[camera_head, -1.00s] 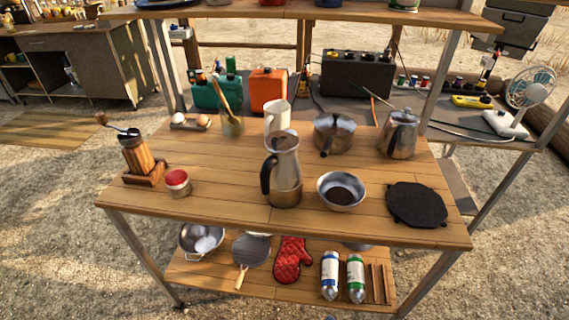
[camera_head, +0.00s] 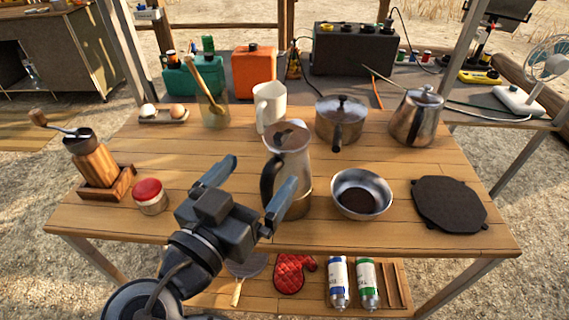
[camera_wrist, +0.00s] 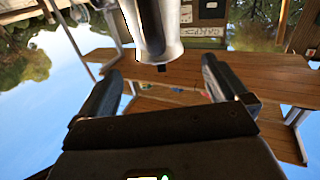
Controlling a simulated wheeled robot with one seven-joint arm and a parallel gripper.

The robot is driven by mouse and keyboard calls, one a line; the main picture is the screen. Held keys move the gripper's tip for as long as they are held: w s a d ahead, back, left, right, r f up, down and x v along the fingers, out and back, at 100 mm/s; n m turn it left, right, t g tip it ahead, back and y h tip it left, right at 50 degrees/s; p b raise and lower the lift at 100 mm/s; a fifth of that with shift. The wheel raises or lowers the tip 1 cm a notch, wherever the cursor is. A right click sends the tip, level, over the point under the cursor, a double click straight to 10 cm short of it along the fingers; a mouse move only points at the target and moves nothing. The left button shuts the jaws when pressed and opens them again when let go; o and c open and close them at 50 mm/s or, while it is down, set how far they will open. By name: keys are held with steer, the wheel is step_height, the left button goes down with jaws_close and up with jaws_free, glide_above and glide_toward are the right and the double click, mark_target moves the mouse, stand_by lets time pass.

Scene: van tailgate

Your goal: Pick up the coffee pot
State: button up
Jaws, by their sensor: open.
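A tall steel coffee pot (camera_head: 291,158) with a black handle on its left side stands upright near the front middle of the wooden table. A wider metal pot with a spout and a lid knob (camera_head: 417,118) stands at the back right. My gripper (camera_head: 261,172) is open and empty in front of the tall pot. Its right finger overlaps the pot's lower part in the head view, and I cannot tell if they touch. In the wrist view my gripper (camera_wrist: 161,68) shows both fingers apart, with the coffee pot (camera_wrist: 160,25) beyond them at the top centre.
A steel bowl (camera_head: 361,194) stands close to the coffee pot's right, and a white pitcher (camera_head: 270,105) behind it. A lidded saucepan (camera_head: 340,122), red-lidded jar (camera_head: 150,197), wooden grinder (camera_head: 95,160) and dark flat plate (camera_head: 449,204) share the table. The left middle tabletop is clear.

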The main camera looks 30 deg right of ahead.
mark_target(278, 146)
steer(key=shift+w+d+r+m, duration=0.3)
steer(key=shift+d, duration=0.15)
steer(key=x, duration=0.2)
steer(key=p+x, duration=0.1)
steer(key=x, duration=0.1)
steer(key=r+p+x, duration=0.1)
steer(key=x, duration=0.1)
steer(key=shift+s, duration=0.1)
steer(key=shift+w+d+f, duration=0.15)
steer(key=shift+w+d, duration=0.1)
steer(key=shift+d, duration=0.15)
